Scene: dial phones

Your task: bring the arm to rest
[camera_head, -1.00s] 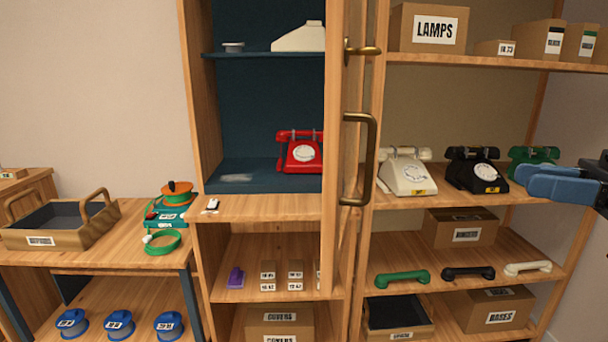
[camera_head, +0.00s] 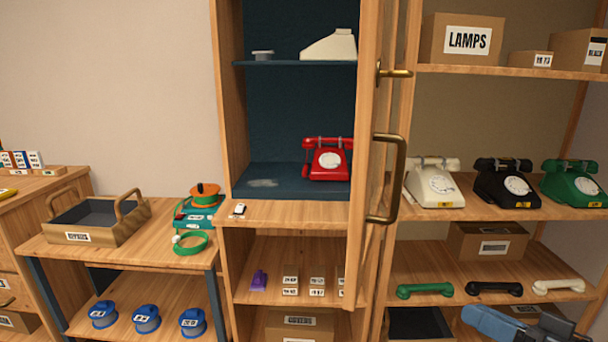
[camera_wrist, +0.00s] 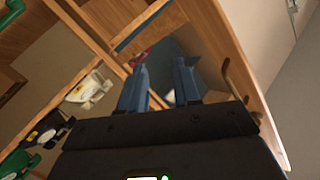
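My gripper (camera_wrist: 162,75) shows two blue fingers held apart in the wrist view, with nothing seen between them. In the head view a blue part of my arm's end (camera_head: 492,324) shows at the bottom right, below the shelf of handsets and clear of the phones. A red dial phone (camera_head: 328,160) sits in the dark blue cabinet (camera_head: 285,115). A white phone (camera_head: 435,186), a black phone (camera_head: 507,186) and a green phone (camera_head: 572,186) stand on the right shelf.
The cabinet door (camera_head: 373,130) stands open with a brass handle (camera_head: 399,180). A green handset (camera_head: 425,290), a black handset (camera_head: 494,288) and a white handset (camera_head: 559,286) lie on the lower shelf. A wooden tray (camera_head: 92,235) rests on the left bench.

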